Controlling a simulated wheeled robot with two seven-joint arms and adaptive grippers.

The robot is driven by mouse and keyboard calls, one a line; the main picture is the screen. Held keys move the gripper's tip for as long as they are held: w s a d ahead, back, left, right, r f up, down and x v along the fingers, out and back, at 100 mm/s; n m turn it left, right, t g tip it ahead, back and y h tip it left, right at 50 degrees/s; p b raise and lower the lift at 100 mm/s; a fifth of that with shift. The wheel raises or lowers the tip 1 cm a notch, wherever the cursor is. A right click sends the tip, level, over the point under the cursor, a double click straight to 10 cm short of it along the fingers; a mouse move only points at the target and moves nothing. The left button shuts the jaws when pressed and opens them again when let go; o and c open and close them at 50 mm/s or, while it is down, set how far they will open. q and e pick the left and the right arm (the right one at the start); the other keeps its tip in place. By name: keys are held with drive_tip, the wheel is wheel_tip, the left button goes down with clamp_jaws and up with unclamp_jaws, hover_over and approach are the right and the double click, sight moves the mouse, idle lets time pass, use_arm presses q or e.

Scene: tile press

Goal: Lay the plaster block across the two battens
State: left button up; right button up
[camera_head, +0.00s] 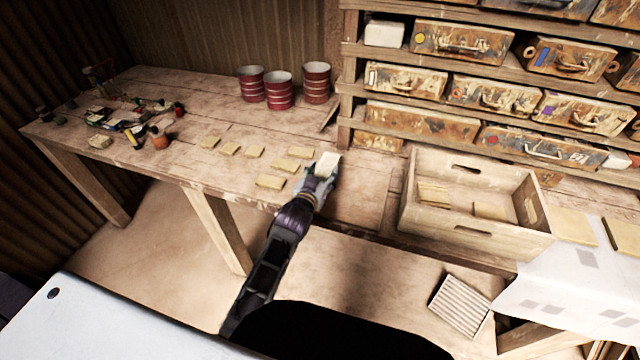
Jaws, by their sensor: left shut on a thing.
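My left gripper (325,174) is over the right part of the workbench, near its front edge. It is shut on a pale, off-white plaster block (329,161), and the fingers hide the block's near part. I cannot tell whether the block touches the bench top. I cannot make out the two battens for certain. Two pale yellow flat pieces, one at the right (573,226) and one at the right picture edge (624,237), lie by a white sheet. My right gripper is not in view.
Several thin yellow tiles (270,182) lie just left of the gripper. Red cups (279,92) stand behind. A wooden crate (480,233) holding tiles is to the right, below shelves of worn drawers (463,42). A ribbed panel (460,305) lies lower right. The bench between gripper and crate looks clear.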

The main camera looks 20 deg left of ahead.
use_arm(q)
drive_tip(key=shift+f, duration=1.1)
wheel_tip(320, 180, down, 2)
drive_tip(key=shift+f, duration=0.25)
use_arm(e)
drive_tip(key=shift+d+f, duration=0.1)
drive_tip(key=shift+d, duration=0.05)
use_arm(q)
drive_tip(key=o, duration=0.9)
drive_tip(key=shift+f, duration=0.1)
drive_tip(key=shift+c, duration=0.2)
drive_tip(key=o, duration=0.4)
drive_tip(key=shift+o, duration=0.2)
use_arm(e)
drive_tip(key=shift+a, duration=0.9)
